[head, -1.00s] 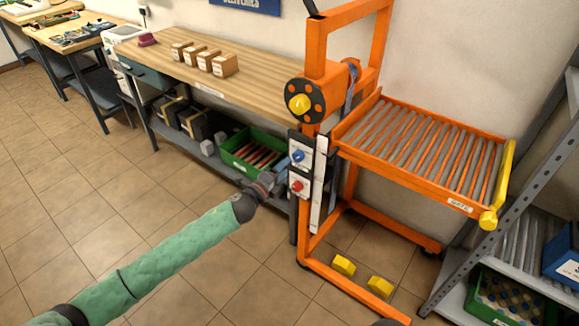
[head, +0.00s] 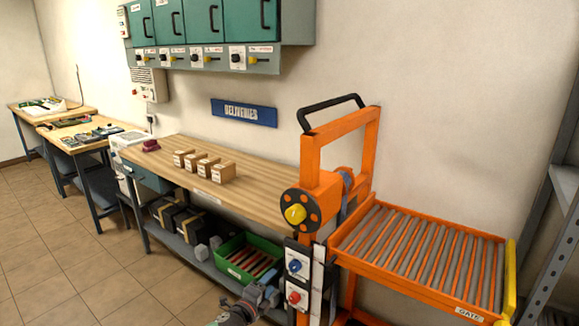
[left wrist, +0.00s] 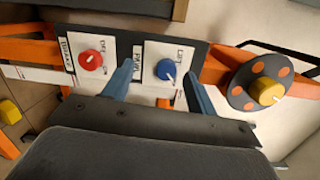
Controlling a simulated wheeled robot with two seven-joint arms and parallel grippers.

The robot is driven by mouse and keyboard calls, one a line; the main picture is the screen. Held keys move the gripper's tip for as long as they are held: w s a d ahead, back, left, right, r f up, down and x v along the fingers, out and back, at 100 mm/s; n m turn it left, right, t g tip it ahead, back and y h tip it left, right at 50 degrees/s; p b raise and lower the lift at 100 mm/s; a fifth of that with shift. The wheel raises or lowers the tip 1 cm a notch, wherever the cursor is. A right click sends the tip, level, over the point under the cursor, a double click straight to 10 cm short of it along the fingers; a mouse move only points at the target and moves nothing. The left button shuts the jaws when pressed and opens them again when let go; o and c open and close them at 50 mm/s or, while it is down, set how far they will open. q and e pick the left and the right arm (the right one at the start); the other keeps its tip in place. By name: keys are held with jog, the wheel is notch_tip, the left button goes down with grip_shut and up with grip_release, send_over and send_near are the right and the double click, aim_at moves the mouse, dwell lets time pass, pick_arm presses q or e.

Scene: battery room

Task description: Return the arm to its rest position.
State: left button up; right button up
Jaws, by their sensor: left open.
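My left gripper (head: 268,294) is at the bottom of the head view, in front of the lift's control panel. In the left wrist view its two blue-grey fingers (left wrist: 158,88) stand apart, with nothing between them. The blue knob (left wrist: 166,69) shows between the fingertips, beyond them; I cannot tell whether they touch the panel. The red knob (left wrist: 90,60) is left of the fingers in that view. In the head view the blue knob (head: 295,265) sits above the red knob (head: 294,298). Most of my left arm is below the picture. My right gripper is not in view.
The orange lift frame (head: 310,160) with a yellow-centred wheel (head: 295,214) and roller tray (head: 425,250) stands close at the right. A wooden bench (head: 250,190) with several small boxes is behind. A green crate (head: 232,272) is on its lower shelf. Open floor lies left.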

pick_arm(q)
jog(key=a+r+n+y, duration=0.4)
jog(key=a+n+y, duration=0.35)
jog(key=n, duration=0.25)
jog(key=s+r+n+g+y, duration=0.1)
jog(key=s+n+g+y, duration=0.1)
jog(key=s+n+g, duration=0.5)
jog(key=s+f+n+g+h, duration=0.1)
jog(key=s+f, duration=0.5)
jog(key=s, duration=0.7)
jog(key=s+f+n+g, duration=0.3)
jog(key=s+f, duration=0.2)
jog(key=s, duration=0.9)
jog(key=s+f+n+g+h, duration=0.1)
jog(key=s+f, duration=0.5)
jog(key=s, duration=0.8)
jog(key=shift+a+f+n+g+h, duration=0.3)
jog(key=shift+f+n+g+h, duration=0.1)
jog(key=shift+g, duration=0.3)
jog(key=shift+w, duration=0.15)
